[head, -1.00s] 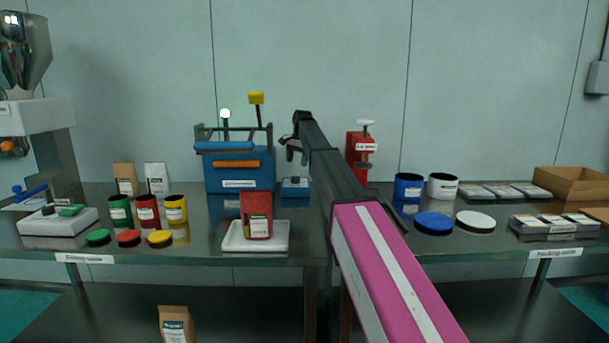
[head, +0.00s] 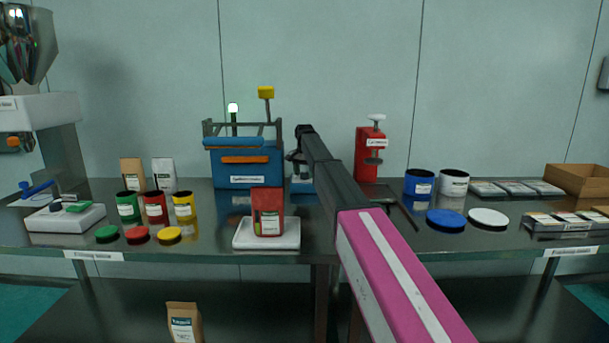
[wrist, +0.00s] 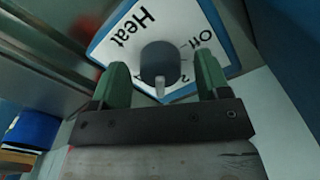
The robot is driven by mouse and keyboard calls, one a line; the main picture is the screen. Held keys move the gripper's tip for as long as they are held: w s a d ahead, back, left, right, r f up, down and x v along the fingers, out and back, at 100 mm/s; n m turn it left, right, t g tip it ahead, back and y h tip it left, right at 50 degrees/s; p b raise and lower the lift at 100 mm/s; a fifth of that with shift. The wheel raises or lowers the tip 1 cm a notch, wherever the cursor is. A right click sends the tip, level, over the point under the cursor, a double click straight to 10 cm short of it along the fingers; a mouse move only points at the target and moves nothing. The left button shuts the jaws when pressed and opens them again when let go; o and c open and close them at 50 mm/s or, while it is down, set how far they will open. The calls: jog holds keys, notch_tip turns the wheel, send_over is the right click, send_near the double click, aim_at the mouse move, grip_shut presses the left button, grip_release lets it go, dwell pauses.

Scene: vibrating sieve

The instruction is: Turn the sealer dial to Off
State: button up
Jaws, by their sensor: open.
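The sealer dial (wrist: 160,62) is a dark round knob on a white, blue-edged panel (wrist: 187,22) in the wrist view. The panel reads "Heat" at left and "Off" at upper right. A light pointer mark on the dial faces the bottom of the picture, away from "Off". Part of the scale is hidden by my fingers. My gripper (wrist: 162,75) is open, with one green finger on each side of the dial; contact is not clear. In the head view my gripper (head: 295,158) is just above a small blue box (head: 301,186), mostly hidden behind my arm.
A large blue machine (head: 246,168) with an orange handle stands left of my gripper. A red press (head: 369,155) stands to the right. A red pouch (head: 267,212) sits on a white tray (head: 248,240) in front. Blue and white cups and lids are further right.

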jog(key=shift+f, duration=0.3)
jog(key=c, duration=0.9)
